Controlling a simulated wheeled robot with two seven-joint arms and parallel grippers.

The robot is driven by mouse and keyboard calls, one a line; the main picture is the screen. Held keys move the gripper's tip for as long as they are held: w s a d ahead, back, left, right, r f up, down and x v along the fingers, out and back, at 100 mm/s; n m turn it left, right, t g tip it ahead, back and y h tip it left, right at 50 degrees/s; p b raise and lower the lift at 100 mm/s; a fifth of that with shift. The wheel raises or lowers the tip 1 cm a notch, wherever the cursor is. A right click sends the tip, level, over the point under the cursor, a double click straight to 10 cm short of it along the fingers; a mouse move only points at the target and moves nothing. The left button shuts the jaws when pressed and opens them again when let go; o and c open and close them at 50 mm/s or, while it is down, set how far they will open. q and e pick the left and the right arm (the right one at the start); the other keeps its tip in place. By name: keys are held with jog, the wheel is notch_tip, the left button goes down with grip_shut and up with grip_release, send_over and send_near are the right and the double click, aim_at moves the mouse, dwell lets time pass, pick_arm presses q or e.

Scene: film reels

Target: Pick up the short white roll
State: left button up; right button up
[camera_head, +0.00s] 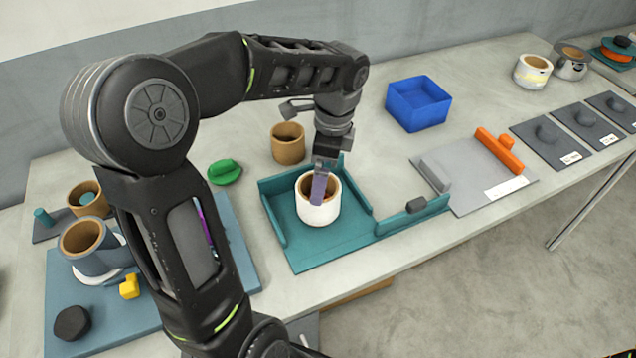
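The short white roll (318,212) stands upright in the teal tray (300,251), with its brown hollow core facing up. My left gripper (319,187) reaches down over the roll from above. A purple-grey finger overlaps the roll's opening and near rim. I cannot tell whether a second finger is hidden behind it, or whether the gripper grips the roll's wall. My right gripper is not in view.
A brown roll (288,146) stands behind the tray, with a green piece (224,172) to its left. A blue bin (418,104) is at the back. A grey board (470,187) with an orange bar (500,152) lies right. Bare table separates the bin and the tray.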

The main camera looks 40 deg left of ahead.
pick_arm(q)
jog(key=shift+s, duration=0.1)
jog(key=shift+a+f, duration=0.1)
jog(key=shift+f, duration=1.2)
jog(key=shift+s+a+f+p, duration=0.2)
jog(key=shift+f+p, duration=0.15)
jog(key=shift+f, duration=0.95)
jog(key=shift+s+a+f+p, duration=0.15)
jog(key=shift+f+p, duration=0.15)
jog(key=shift+f, duration=0.95)
jog(key=shift+w, duration=0.1)
jog(key=c, duration=1.4)
